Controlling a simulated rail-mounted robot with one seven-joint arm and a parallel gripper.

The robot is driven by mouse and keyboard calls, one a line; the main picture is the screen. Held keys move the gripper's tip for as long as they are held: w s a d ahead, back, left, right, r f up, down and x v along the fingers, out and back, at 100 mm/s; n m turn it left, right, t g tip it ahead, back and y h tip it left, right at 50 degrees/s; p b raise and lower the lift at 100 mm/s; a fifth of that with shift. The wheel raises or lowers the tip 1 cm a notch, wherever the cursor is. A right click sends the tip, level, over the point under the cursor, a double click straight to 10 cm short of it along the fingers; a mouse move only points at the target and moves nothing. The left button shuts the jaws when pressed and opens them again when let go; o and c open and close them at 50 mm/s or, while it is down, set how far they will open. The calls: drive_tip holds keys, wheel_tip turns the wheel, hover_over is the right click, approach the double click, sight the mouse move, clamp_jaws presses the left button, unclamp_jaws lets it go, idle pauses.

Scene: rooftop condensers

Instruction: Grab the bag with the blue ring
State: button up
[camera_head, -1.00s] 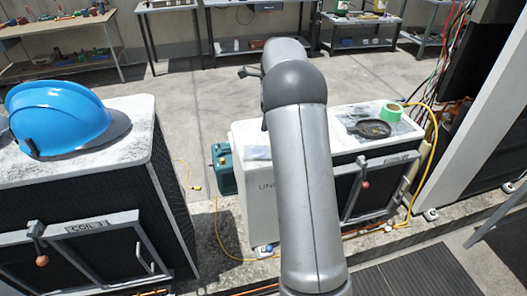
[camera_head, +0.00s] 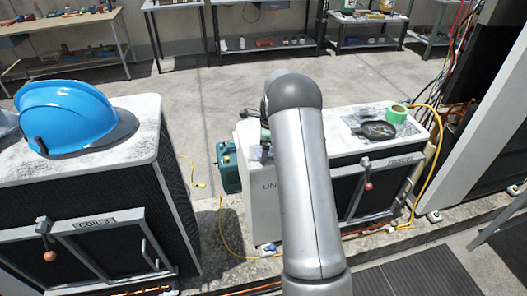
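I cannot make out a bag with a blue ring for certain. A small pale, bluish patch, possibly the bag, shows beside dark parts at the left end of the right-hand condenser's white top (camera_head: 246,133). My gripper (camera_head: 261,152) seems to be low over that end, just left of my arm. It is small and mostly hidden by my arm, so its fingers and any contact with the bag cannot be made out.
A blue hard hat (camera_head: 66,115) sits on the left condenser (camera_head: 143,118). A green case (camera_head: 228,167) stands between them. A yellow hose (camera_head: 437,150) runs at right.

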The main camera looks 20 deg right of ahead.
drive_tip(key=c, duration=1.1)
